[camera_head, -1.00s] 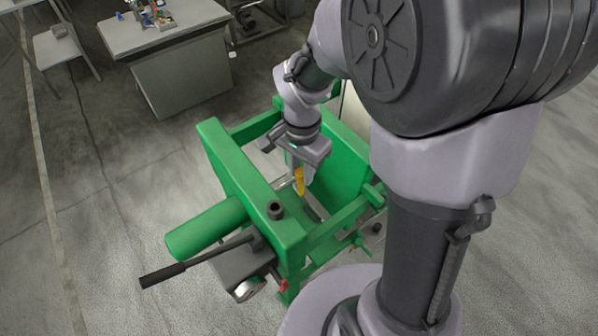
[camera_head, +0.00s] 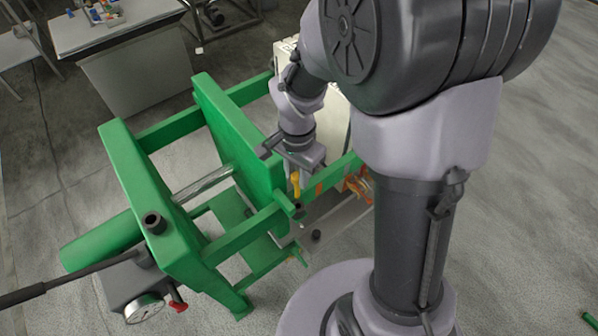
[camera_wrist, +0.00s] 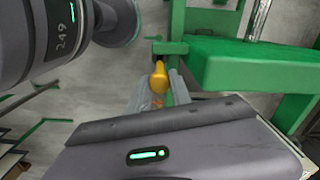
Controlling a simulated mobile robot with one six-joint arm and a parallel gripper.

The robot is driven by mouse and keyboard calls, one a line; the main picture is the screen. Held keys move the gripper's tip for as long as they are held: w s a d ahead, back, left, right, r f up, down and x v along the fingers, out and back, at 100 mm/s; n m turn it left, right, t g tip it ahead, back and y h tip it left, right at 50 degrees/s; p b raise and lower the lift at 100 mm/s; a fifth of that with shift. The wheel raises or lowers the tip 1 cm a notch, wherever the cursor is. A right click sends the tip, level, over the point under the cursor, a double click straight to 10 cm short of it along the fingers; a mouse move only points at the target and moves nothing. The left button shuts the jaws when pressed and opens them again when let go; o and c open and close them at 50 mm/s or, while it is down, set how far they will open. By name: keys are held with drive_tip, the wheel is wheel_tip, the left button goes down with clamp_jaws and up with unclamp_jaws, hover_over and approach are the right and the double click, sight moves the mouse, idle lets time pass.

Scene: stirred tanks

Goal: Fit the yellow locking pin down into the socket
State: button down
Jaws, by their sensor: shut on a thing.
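The yellow locking pin (camera_head: 296,184) hangs roughly upright below my gripper (camera_head: 294,174), which is shut on it. In the wrist view, the pin's rounded yellow end (camera_wrist: 159,78) shows between my two pale fingers (camera_wrist: 161,92). The pin's lower end is just above or beside a small dark round fitting (camera_head: 298,211) on a green bracket; I cannot tell whether they touch.
The green press frame (camera_head: 232,135) fills the middle, with a green plate close beside my gripper. A black lever (camera_head: 60,278), a gauge (camera_head: 145,308) and a red knob (camera_head: 178,303) are at lower left. A cluttered table (camera_head: 115,30) stands behind. The floor at right is mostly clear.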

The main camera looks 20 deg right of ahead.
sight(298, 194)
drive_tip(key=shift+d+f+b, duration=0.15)
drive_tip(key=shift+f+b, duration=3.65)
drive_tip(key=shift+f, duration=0.8)
drive_tip(key=c, duration=1.1)
unclamp_jaws()
wheel_tip(298, 194, up, 18)
drive_tip(key=p, duration=0.6)
drive_tip(key=shift+f+p, duration=0.25)
drive_tip(key=shift+p, duration=0.1)
